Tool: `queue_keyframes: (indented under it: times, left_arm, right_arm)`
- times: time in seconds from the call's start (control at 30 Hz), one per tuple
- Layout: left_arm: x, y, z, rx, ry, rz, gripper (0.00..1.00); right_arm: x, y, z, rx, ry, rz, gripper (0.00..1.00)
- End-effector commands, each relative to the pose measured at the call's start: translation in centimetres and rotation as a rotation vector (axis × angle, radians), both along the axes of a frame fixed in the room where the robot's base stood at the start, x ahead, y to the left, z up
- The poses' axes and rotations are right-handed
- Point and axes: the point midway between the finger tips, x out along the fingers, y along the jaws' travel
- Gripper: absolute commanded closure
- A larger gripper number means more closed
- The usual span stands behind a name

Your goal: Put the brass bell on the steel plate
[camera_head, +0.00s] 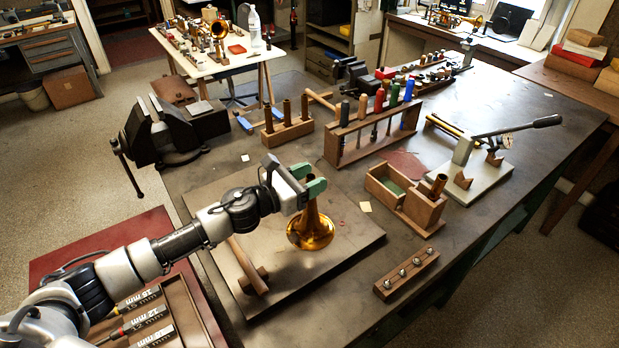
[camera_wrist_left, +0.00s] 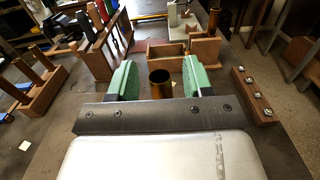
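The brass bell (camera_head: 311,230) is upright, flared mouth down, over the steel plate (camera_head: 345,250) and appears to rest on it. Its narrow tube end points up and shows in the left wrist view (camera_wrist_left: 160,84). My left gripper (camera_head: 313,187) has green fingers on either side of that tube. In the left wrist view the left gripper (camera_wrist_left: 160,82) shows a gap between the tube and each finger, so it is open around the tube. The head view partly hides the tube behind a finger. My right gripper is in neither view.
A wooden mallet (camera_head: 247,268) lies on the plate's left side. A small wooden block with metal studs (camera_head: 406,273) and an open wooden box (camera_head: 405,198) lie to the right. A tool rack (camera_head: 372,135) and a vise (camera_head: 170,132) stand farther back.

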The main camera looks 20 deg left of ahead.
Motion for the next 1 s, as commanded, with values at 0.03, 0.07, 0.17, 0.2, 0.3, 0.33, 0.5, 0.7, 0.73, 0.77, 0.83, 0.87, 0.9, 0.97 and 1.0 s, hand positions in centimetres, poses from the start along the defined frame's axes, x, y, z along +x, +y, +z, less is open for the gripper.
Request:
queue_keyframes:
  times: [0.03,0.07,0.17,0.2,0.3,0.33,0.5,0.7,0.73,0.77,0.83,0.87,0.9,0.97,1.0]
  left_arm:
    - [0.0,0.0,0.0,0.000,0.000,0.000,0.50]
    - [0.0,0.0,0.0,0.000,0.000,0.000,0.50]
    - [0.0,0.0,0.2,0.000,0.000,0.000,0.50]
    - [0.0,0.0,0.4,0.000,0.000,0.000,0.50]
    - [-0.7,0.6,0.0,0.002,0.001,0.001,0.50]
    - [-1.1,0.9,-0.1,0.002,0.001,0.001,0.50]
    - [-4.0,3.2,-0.5,0.003,0.003,0.000,0.50]
    - [-7.5,5.7,-0.4,0.005,0.001,-0.003,0.50]
    - [-7.8,6.0,-0.4,0.003,0.002,0.000,0.50]
    - [-8.0,6.3,-0.3,0.001,0.002,0.000,0.50]
    - [-8.6,6.8,-0.2,0.000,0.001,0.001,0.50]
    - [-8.8,6.9,-0.1,-0.001,0.001,0.001,0.50]
    - [-9.0,7.1,0.0,0.000,0.001,0.001,0.50]
    - [-9.3,7.2,0.1,0.000,0.000,0.000,0.50]
    - [-9.4,7.3,0.2,0.000,0.000,-0.001,0.50]
  right_arm:
    - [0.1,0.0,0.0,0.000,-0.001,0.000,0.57]
    - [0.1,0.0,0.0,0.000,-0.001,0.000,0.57]
    - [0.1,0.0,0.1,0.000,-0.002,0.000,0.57]
    - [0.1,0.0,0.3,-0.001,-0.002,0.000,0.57]
    - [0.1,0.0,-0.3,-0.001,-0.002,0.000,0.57]
    - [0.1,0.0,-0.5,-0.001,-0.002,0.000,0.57]
    - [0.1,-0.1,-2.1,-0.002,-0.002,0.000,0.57]
    - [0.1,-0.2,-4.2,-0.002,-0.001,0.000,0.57]
    - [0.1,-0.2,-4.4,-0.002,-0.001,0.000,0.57]
    - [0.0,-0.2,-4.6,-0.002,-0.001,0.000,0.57]
    - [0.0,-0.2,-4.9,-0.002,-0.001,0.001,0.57]
    - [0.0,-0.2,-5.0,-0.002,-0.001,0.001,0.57]
    - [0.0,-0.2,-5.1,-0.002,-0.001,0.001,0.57]
    - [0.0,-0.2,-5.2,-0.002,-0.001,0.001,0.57]
    - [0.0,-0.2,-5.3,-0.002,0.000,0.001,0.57]
